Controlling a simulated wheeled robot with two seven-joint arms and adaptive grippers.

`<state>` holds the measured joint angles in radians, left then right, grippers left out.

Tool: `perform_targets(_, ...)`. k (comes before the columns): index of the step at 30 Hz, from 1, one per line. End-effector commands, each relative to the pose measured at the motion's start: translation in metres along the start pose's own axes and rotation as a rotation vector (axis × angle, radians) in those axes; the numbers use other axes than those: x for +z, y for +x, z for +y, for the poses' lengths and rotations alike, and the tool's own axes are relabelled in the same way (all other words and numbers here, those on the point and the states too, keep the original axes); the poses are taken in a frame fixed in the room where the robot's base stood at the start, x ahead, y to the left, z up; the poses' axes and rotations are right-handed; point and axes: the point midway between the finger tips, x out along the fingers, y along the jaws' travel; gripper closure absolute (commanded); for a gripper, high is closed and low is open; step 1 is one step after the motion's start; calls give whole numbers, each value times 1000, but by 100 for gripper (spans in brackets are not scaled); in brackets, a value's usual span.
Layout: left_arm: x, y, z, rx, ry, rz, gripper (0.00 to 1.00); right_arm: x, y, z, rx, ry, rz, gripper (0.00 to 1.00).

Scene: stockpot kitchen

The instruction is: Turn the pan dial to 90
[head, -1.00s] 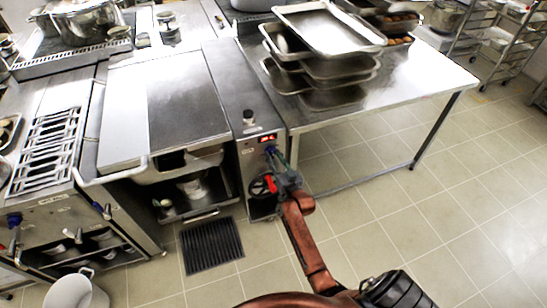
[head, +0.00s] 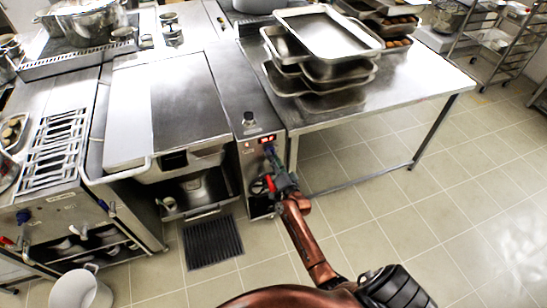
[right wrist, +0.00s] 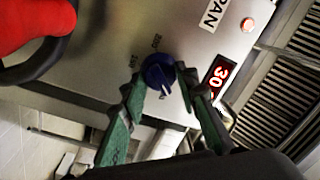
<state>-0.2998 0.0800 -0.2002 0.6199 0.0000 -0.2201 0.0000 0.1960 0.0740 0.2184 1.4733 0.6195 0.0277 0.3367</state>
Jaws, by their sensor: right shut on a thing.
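The pan dial (right wrist: 158,72) is a blue knob with a white pointer line on a steel panel, in the right wrist view. My right gripper (right wrist: 162,80) is shut on the dial, one green finger on each side. Beside it are a red display (right wrist: 221,77) reading 30 and a PAN label (right wrist: 214,16). Printed marks, one of them 200, stand near the knob. In the head view my right gripper (head: 270,152) reaches the panel's front just below the lit display (head: 267,139), and largely hides the dial. My left gripper is out of view.
A red-handled black wheel (head: 264,184) sits below the dial; it shows large in the right wrist view (right wrist: 30,35). A steel table (head: 400,90) with stacked trays (head: 320,70) stands to the right. The tiled floor (head: 400,220) is clear at right.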

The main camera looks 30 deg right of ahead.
Motion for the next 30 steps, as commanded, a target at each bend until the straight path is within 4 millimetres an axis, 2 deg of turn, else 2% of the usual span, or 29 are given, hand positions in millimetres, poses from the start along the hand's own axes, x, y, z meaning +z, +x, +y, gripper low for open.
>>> perform_targets(12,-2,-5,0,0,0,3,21,0,0,0,-3,263,19,96)
perform_targets(30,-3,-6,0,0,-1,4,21,1,0,1,-4,335,24,96)
